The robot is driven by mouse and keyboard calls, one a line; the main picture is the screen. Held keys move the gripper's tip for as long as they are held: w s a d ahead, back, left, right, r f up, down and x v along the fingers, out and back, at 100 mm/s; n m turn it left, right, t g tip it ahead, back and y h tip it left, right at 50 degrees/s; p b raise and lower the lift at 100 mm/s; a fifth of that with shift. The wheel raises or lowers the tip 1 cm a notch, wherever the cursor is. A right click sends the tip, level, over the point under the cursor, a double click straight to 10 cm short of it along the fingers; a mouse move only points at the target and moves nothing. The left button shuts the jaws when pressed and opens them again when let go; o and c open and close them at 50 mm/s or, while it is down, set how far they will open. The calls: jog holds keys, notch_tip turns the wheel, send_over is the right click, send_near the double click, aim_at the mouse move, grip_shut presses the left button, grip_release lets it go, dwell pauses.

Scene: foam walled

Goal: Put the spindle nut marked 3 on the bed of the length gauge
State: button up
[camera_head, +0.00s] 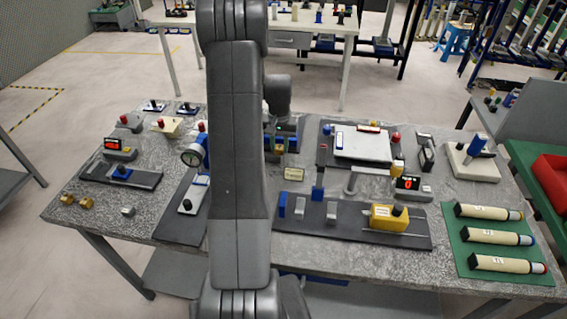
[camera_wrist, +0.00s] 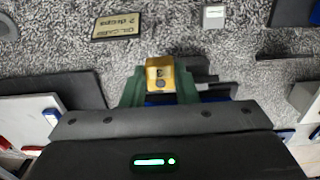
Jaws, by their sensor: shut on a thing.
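In the wrist view my gripper (camera_wrist: 160,88) is shut on a small brass-coloured nut (camera_wrist: 160,72), held between the green fingers above the grey speckled table. The nut has a dark mark on its face that I cannot read surely. In the head view my arm hides most of the gripper and the held nut. A dark base (camera_head: 340,232) at front right carries blue and grey upright blocks and a yellow slide (camera_head: 388,217); a red digital display (camera_head: 408,183) reading 0 stands behind it. This may be the length gauge, but I cannot tell surely.
Two brass nuts (camera_head: 77,201) and a grey piece (camera_head: 128,211) lie at the left front. A dial gauge (camera_head: 191,155) stands left of my arm. A card (camera_head: 293,174) also shows in the wrist view (camera_wrist: 118,26). Three cylinders lie on a green mat (camera_head: 463,262) at right.

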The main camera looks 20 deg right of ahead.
aim_at(280, 168)
notch_tip(280, 168, down, 7)
jog(key=b, duration=0.3)
jog(key=shift+f, duration=0.1)
jog(key=shift+f, duration=0.15)
jog(key=o, duration=1.1)
jog(key=shift+c, duration=0.2)
